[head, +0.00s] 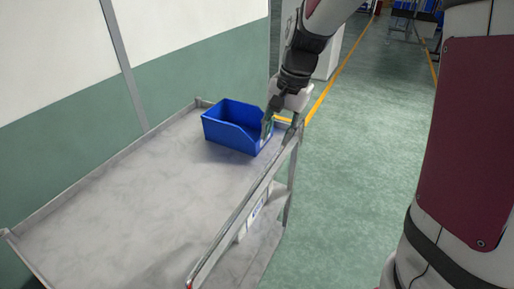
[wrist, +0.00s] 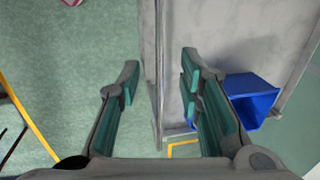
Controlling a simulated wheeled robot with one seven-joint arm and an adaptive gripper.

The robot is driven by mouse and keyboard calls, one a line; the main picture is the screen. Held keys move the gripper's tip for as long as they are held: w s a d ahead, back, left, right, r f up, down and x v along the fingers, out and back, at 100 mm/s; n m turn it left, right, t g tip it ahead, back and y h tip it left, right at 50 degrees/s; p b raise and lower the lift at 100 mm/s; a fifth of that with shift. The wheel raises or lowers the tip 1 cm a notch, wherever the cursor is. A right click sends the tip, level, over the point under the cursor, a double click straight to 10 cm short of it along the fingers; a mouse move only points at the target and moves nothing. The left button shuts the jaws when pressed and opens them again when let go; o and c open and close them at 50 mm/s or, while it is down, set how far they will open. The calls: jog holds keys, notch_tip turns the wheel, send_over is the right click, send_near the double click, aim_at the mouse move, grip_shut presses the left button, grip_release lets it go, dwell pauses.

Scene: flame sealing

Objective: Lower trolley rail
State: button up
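The trolley (head: 150,190) is a grey metal cart with a flat top and raised edges. Its rail (head: 240,205) runs along the right side of the top and looks raised. In the wrist view the rail (wrist: 157,90) shows as a narrow grey strip between my fingers. My gripper (head: 277,125) is at the far end of the rail, beside the blue bin. In the wrist view my gripper (wrist: 161,65) is open, one finger on each side of the rail, with gaps on both sides. I cannot tell how deep the fingers reach around it.
A blue bin (head: 228,127) stands on the far end of the trolley top, close to my gripper; it also shows in the wrist view (wrist: 250,97). A wall (head: 60,130) borders the trolley's left. Green floor (head: 350,150) to the right is clear.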

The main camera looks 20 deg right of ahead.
aim_at(265, 171)
jog(key=f, duration=0.4)
jog(key=w+a+f, duration=0.1)
jog(key=f, duration=0.4)
jog(key=a+f, duration=0.1)
jog(key=f, duration=0.3)
jog(key=shift+w+f+p, duration=0.15)
jog(key=shift+w+p, duration=0.15)
jog(key=shift+w, duration=0.05)
jog(key=shift+c, duration=0.6)
grip_shut()
